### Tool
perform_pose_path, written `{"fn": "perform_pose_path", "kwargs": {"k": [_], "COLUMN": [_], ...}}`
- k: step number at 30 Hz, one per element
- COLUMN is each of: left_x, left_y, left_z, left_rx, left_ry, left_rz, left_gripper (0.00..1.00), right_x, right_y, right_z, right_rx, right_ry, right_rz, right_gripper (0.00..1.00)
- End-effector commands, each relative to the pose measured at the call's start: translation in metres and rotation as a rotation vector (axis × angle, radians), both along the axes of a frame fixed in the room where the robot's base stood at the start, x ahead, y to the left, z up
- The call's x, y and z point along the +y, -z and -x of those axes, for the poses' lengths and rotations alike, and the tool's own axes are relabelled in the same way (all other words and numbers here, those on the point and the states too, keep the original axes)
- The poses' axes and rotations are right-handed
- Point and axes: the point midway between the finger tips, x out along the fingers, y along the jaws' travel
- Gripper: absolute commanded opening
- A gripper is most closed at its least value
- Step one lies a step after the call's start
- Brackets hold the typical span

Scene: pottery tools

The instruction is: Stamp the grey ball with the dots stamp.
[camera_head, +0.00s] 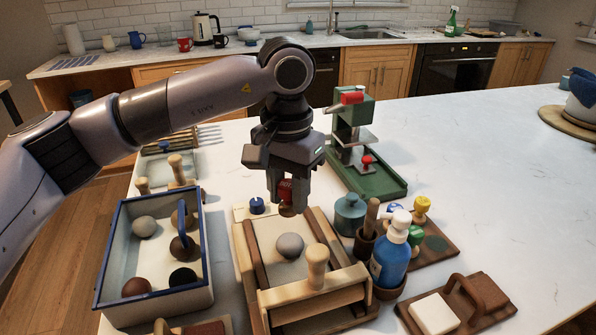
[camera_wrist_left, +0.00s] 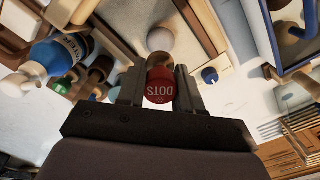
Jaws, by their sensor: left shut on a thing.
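My left gripper (camera_head: 287,197) is shut on the dots stamp (camera_head: 286,189), which has a red top. In the left wrist view the red top of the stamp (camera_wrist_left: 160,86) reads "DOTS" and sits between the fingers (camera_wrist_left: 158,88). The grey ball (camera_head: 290,245) lies on the pale bed of a wooden frame, nearer the front than the gripper. In the wrist view the grey ball (camera_wrist_left: 160,38) shows just beyond the stamp, apart from it. My right gripper is not in view.
A wooden roller handle (camera_head: 316,262) stands on the frame close to the ball. A blue-rimmed box (camera_head: 110,255) with several balls is at left. A green press (camera_head: 375,180), blue bottle (camera_head: 392,250) and stamp rack (camera_head: 440,250) are at right.

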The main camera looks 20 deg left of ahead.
Motion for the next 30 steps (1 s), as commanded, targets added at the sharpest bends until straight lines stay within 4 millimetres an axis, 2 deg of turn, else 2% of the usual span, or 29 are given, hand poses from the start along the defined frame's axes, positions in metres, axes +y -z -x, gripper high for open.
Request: {"fn": "perform_pose_path", "kwargs": {"k": [8, 21, 30], "left_x": [0.0, 0.0, 0.0], "left_y": [0.007, 0.054, 0.058], "left_z": [0.0, 0.0, 0.0], "left_rx": [0.0, 0.0, 0.0], "left_ry": [0.0, -0.001, -0.001], "left_rz": [0.0, 0.0, 0.0], "left_gripper": [0.04, 0.04, 0.04], "right_x": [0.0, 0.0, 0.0], "right_y": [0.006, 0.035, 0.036], "right_z": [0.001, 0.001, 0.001], "right_rx": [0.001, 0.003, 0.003], "right_ry": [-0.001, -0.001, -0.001], "right_rz": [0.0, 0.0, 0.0], "right_gripper": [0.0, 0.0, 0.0]}}
